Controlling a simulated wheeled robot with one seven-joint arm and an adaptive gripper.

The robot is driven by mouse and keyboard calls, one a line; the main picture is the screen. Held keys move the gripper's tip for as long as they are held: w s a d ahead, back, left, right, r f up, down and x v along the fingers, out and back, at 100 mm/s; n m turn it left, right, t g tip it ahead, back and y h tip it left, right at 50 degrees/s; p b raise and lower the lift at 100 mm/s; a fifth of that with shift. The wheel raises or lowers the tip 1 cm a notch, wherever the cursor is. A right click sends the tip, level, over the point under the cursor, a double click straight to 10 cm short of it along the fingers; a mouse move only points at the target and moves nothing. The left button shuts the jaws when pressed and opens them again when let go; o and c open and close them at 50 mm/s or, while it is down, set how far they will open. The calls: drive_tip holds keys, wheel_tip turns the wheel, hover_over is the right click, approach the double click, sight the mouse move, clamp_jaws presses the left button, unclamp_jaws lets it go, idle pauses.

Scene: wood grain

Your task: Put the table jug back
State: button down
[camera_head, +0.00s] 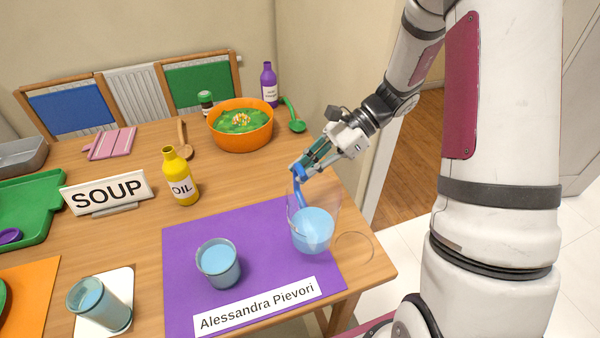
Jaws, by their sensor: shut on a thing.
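The table jug (313,232) is clear, with light blue liquid inside and a blue handle (299,189). It looks upright over the right part of the purple placemat (190,310). I cannot tell whether its base touches the mat. My gripper (302,169) comes from the upper right and is shut on the jug's handle. A thin pale ring (372,251) shows on the bare table just right of the jug. A glass of blue liquid (218,264) stands on the placemat, left of the jug.
A name card (256,305) lies along the mat's front. Another glass (99,304) stands on a white coaster at lower left. An oil bottle (180,177), a SOUP sign (107,193) and an orange bowl (241,125) stand behind. The table's right edge is close.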

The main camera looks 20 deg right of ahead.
drive_tip(key=w+f, duration=0.3)
drive_tip(key=shift+w+f+b, duration=0.3)
drive_tip(key=shift+f, duration=0.1)
drive_tip(key=c, duration=1.6)
unclamp_jaws()
drive_tip(key=shift+c, duration=0.2)
